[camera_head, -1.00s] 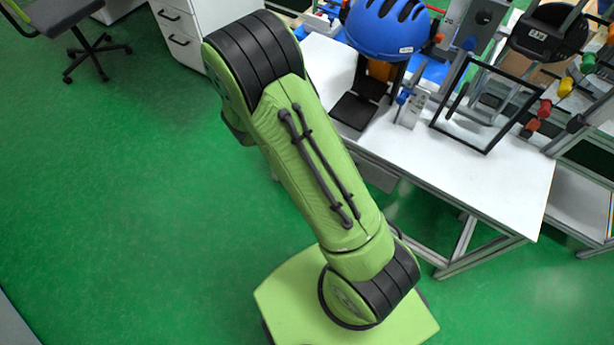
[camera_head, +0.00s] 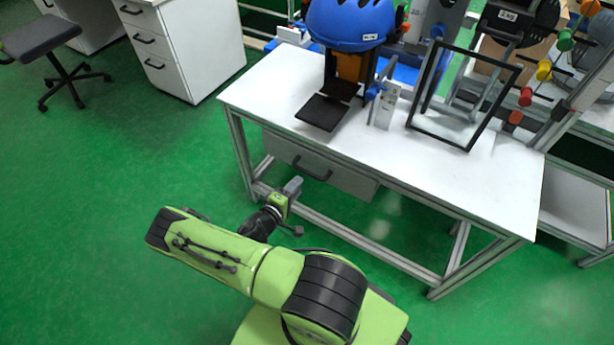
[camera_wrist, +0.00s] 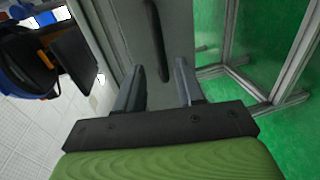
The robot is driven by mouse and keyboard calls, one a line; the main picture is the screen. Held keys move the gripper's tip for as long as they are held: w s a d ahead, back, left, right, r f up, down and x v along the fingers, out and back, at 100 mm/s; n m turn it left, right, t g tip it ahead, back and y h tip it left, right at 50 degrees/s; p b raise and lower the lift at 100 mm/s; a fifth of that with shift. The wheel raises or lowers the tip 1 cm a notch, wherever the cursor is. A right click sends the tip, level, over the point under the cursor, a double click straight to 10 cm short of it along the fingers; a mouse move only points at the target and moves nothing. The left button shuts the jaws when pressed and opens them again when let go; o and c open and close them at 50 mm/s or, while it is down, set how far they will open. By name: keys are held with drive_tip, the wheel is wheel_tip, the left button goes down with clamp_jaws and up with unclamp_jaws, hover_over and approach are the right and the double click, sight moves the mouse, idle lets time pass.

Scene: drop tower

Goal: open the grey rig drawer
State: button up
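The grey rig drawer (camera_head: 345,180) hangs under the left part of the white table's front edge and looks closed. Its dark bar handle (camera_head: 312,171) is in the middle of its front. In the wrist view the grey drawer front (camera_wrist: 178,25) fills the upper middle, and the dark handle (camera_wrist: 155,40) stands nearly upright there. My gripper (camera_wrist: 159,78) is open, its two fingers apart with nothing between them. The handle lies ahead of the fingertips, roughly between them, and they look clear of it. In the head view my gripper (camera_head: 294,196) is below and in front of the drawer.
The white table (camera_head: 270,95) carries a blue helmet (camera_head: 350,22) on a stand and a black frame (camera_head: 415,110). Its metal legs and lower rail (camera_head: 370,245) run below the drawer. A white cabinet (camera_head: 190,50) stands at the back left. Green floor is open on the left.

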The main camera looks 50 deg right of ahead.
sight(309, 172)
drive_tip(key=b+x, duration=0.2)
drive_tip(key=x, duration=0.6)
drive_tip(key=shift+d+f, duration=0.1)
drive_tip(key=shift+d, duration=0.15)
clamp_jaws()
